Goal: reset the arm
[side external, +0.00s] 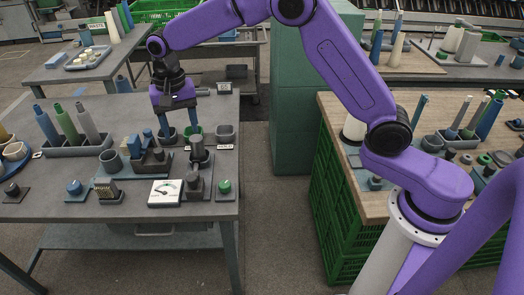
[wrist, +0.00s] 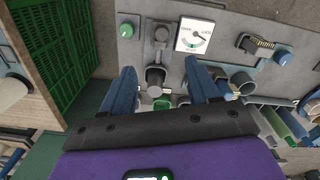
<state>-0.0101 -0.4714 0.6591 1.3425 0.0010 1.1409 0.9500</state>
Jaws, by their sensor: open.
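My gripper (side external: 180,124) hangs from my purple arm above the back right part of the grey bench (side external: 125,211), fingers pointing down. In the wrist view its two blue fingers (wrist: 163,88) are spread wide with nothing gripped between them. A dark grey cylinder on a holder (wrist: 156,77) shows below, between the fingers in that view, and appears apart from them. The same grey cylinder (side external: 197,148) stands just right of my gripper in the side view. A green cup (side external: 193,131) lies behind it, close to the fingers.
The bench holds a dial gauge (side external: 166,192), a green knob (side external: 224,187), a blue knob (side external: 74,187) and a rack of cones (side external: 75,147). A teal cabinet (side external: 300,95) and a wooden-topped table (side external: 345,118) over green crates stand right. The aisle floor between is clear.

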